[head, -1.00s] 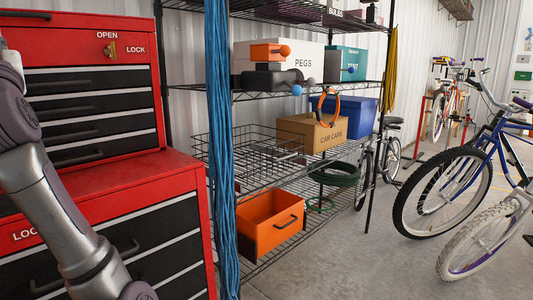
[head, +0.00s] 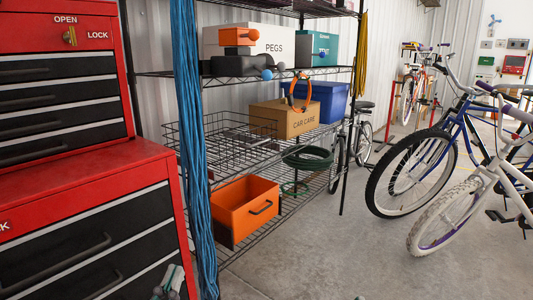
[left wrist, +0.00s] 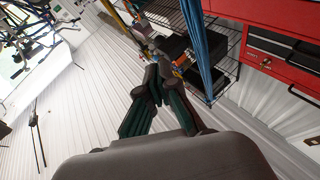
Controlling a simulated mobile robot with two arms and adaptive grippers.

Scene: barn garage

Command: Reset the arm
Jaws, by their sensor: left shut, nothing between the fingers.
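My left gripper (head: 168,283) shows at the bottom edge of the head view, in front of the red tool chest's lower drawers. Only its tip end is in that view. In the left wrist view my left gripper (left wrist: 152,80) has its dark green fingers brought together at the tips, with nothing held between them. It is in free air, apart from the shelf and the chest.
The red tool chest (head: 85,195) stands at the left. A wire shelf beside it holds an orange bin (head: 247,207), a car care box (head: 283,119) and a blue bin (head: 322,100). Blue cords (head: 190,130) hang at its near post. Bicycles (head: 430,170) stand right; the floor between is clear.

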